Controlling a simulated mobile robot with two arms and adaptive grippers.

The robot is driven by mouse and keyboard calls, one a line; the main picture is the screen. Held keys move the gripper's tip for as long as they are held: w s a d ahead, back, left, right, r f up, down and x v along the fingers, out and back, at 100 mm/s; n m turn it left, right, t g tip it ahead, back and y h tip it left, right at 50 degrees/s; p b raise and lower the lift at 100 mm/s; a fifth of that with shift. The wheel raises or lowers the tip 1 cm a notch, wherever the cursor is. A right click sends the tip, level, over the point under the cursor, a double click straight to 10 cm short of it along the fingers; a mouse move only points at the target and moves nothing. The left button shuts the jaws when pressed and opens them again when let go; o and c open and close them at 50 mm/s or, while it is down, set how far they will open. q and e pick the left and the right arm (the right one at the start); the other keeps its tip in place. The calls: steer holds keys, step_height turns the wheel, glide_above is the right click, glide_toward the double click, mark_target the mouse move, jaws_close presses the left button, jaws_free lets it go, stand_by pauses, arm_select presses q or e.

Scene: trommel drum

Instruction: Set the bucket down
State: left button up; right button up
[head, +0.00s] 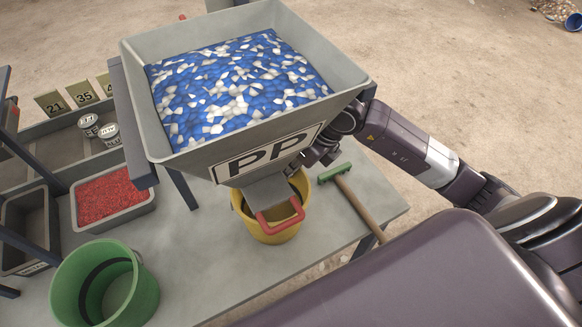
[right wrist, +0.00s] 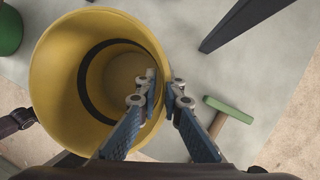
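The yellow bucket (head: 268,228) is under the chute of the PP hopper, above or on the grey table; I cannot tell whether its base touches. In the right wrist view the bucket (right wrist: 52,75) looks empty, with a dark band inside. My right gripper (right wrist: 163,84) has one finger inside and one outside the bucket's wall, closed on the rim. In the head view this gripper (head: 312,160) is partly hidden behind the hopper. My left gripper is in neither view.
The PP hopper (head: 345,75), full of blue and white flakes, has a red-handled chute (head: 280,215) over the bucket. A green bucket (head: 140,300), a tray of red flakes (head: 150,205) and a green-headed tool (head: 334,172) are on the table (head: 215,270). Bare tabletop lies between the buckets.

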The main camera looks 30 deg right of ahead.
steer(key=shift+o, duration=1.3)
steer(key=shift+r, duration=0.1)
steer(key=b+v, duration=0.1)
steer(key=v, duration=1.1)
steer(key=shift+s, duration=0.15)
